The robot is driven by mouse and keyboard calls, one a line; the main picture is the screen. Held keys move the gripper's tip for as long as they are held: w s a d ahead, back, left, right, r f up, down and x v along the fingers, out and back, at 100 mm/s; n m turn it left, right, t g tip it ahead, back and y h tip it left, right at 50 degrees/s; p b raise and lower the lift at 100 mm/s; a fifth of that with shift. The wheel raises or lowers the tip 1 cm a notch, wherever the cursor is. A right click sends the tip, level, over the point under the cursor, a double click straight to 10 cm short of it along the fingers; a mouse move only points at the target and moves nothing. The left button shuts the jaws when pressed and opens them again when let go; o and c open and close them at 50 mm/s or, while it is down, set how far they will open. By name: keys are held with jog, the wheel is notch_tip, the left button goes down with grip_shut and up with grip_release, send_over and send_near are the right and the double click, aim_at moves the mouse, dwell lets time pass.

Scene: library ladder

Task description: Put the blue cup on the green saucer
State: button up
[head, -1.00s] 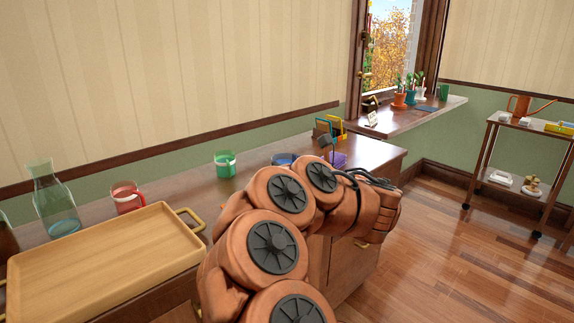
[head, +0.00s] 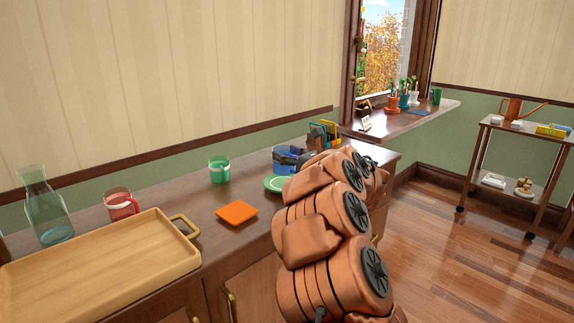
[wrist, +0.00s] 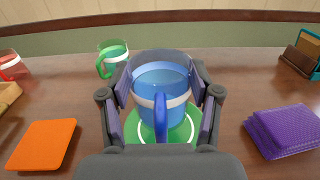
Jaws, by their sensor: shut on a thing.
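The blue cup (wrist: 161,95), with a pale band and a blue handle facing the wrist camera, is upright between the fingers of my gripper (wrist: 163,88). My gripper is shut on it. The green saucer (wrist: 182,134), with a pale ring, lies below the cup in the wrist view, partly hidden by cup and fingers. In the head view the cup (head: 283,158) shows just above and behind the saucer (head: 274,184), whose right part my arm hides. The cup seems to be held above the saucer; I cannot tell the exact gap.
An orange square (wrist: 44,143) lies left of the saucer, a purple stack (wrist: 282,130) right. A green cup (head: 219,170) stands behind to the left. A red cup (head: 121,205), glass carafe (head: 47,208) and wooden tray (head: 100,262) are further left. A holder (wrist: 300,52) stands at back right.

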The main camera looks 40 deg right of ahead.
jog(key=shift+w+d, duration=0.15)
jog(key=shift+d, duration=0.05)
jog(key=shift+f, duration=1.75)
jog(key=shift+f+b, duration=0.2)
jog(key=shift+b, duration=0.3)
jog(key=o, duration=1.3)
jog(key=shift+c, duration=0.2)
jog(key=shift+r, duration=0.1)
jog(key=shift+r+p, duration=0.15)
jog(key=shift+p, duration=0.2)
jog(key=s, duration=1.2)
jog(key=shift+a, duration=0.15)
